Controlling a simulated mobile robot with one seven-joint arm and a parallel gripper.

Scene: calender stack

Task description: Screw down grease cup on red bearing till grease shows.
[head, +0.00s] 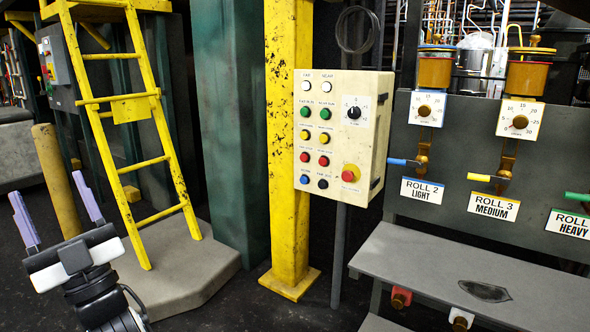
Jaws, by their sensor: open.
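A small red block (406,292), which may be the red bearing, shows under the front edge of the grey shelf, right of centre. A round brass-coloured cap (398,301) sits on its front and may be the grease cup. It is too small to tell how far it is screwed down, and no grease can be made out. My gripper (46,185) is at the lower left, with its two purple fingers pointing up and spread apart. It is open and empty, far to the left of the red block and touching nothing.
A white block (461,314) with a similar cap is under the grey shelf (450,262). Amber cups (435,70), dials and coloured levers are on the panel above. A push-button box (338,130), yellow post (288,220) and yellow ladder (120,130) stand between. Dark floor is clear in front.

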